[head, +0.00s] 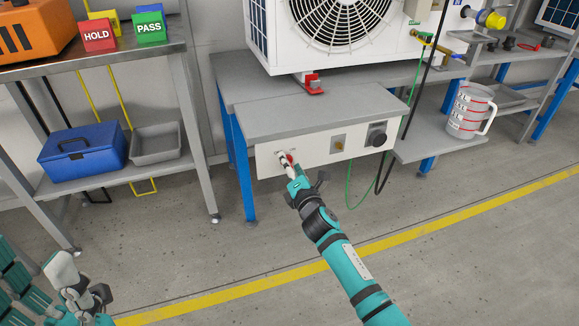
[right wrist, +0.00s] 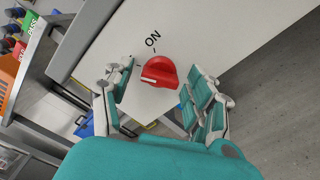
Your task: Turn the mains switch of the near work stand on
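The near work stand (head: 300,113) has a grey top and a white front panel. On the panel's left part is the red mains switch, a rotary knob (head: 290,158) partly covered by my right gripper (head: 287,166). In the right wrist view the red knob (right wrist: 160,72) shows between the parted fingers of my right gripper (right wrist: 160,84); contact cannot be made out. An ON label (right wrist: 153,39) is printed above the knob. The knob's white mark points left, away from ON. My left gripper (head: 82,290) is low at the left, away from the stand; its opening is unclear.
A fan unit (head: 335,30) stands on the work stand. A shelf at left holds a blue box (head: 84,152) and a grey tray (head: 156,143). A jug (head: 470,110) stands at right. The floor in front is clear.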

